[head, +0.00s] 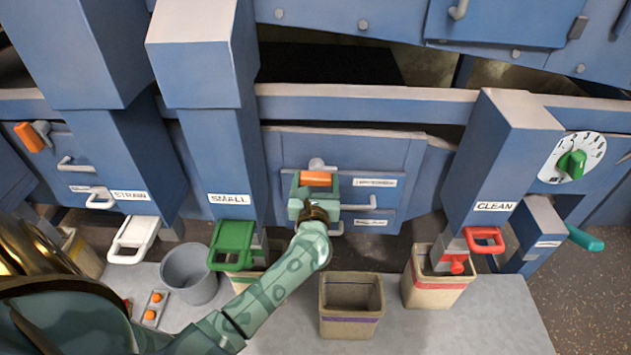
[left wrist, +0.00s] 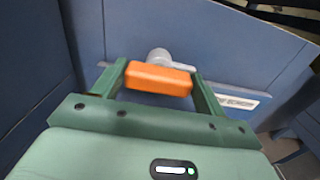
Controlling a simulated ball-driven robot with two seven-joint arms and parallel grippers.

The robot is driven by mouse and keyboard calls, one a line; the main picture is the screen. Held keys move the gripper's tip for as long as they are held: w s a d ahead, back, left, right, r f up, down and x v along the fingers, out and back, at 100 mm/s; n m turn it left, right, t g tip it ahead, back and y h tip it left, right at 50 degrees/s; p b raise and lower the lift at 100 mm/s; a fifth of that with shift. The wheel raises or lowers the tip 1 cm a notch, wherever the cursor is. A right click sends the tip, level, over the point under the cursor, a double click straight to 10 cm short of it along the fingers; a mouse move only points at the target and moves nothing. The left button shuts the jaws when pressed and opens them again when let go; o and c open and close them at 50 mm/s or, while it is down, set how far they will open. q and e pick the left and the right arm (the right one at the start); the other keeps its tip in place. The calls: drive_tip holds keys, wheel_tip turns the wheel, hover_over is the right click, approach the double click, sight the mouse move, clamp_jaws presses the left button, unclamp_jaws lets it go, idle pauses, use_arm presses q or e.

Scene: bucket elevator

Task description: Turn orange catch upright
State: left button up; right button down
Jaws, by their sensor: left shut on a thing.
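The orange catch (head: 316,179) is a short bar on a grey round pivot at the top of the middle blue door. It lies crosswise, not upright. My left gripper (head: 315,186) reaches up to it from below. In the left wrist view the orange catch (left wrist: 158,79) spans between the two green fingers of my left gripper (left wrist: 159,72), one at each end, and tilts slightly down to the right. The gripper is shut on it. The grey pivot shows just behind the bar. My right gripper is not in view.
Another orange catch (head: 29,137) is on the left door. The middle door has a white handle (head: 358,204). Below are a green slide handle (head: 232,245), a grey bucket (head: 190,274), a bucket with a purple band (head: 351,304) and one with a red band (head: 436,282).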

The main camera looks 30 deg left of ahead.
use_arm(q)
drive_tip(key=m+p, duration=0.2)
drive_tip(key=m, duration=0.1)
drive_tip(key=shift+d+r+m, duration=0.1)
drive_tip(key=shift+d+m, duration=0.05)
drive_tip(key=shift+m, duration=0.25)
drive_tip(key=m+p, duration=0.2)
drive_tip(key=m, duration=0.2)
drive_tip(key=shift+d+p, duration=0.1)
drive_tip(key=shift+p, duration=0.25)
drive_tip(key=m, duration=0.1)
drive_tip(key=m+p, duration=0.1)
drive_tip(key=m, duration=0.1)
drive_tip(key=m+p, duration=0.1)
drive_tip(key=m, duration=0.1)
drive_tip(key=shift+w+f, duration=0.1)
drive_tip(key=shift+f, duration=0.15)
drive_tip(key=m, duration=0.1)
drive_tip(key=m+p, duration=0.1)
drive_tip(key=m, duration=0.2)
drive_tip(key=shift+d+f+m, duration=0.1)
drive_tip(key=shift+f+m, duration=0.15)
drive_tip(key=shift+m, duration=0.15)
drive_tip(key=shift+f, duration=0.1)
drive_tip(key=o, duration=1)
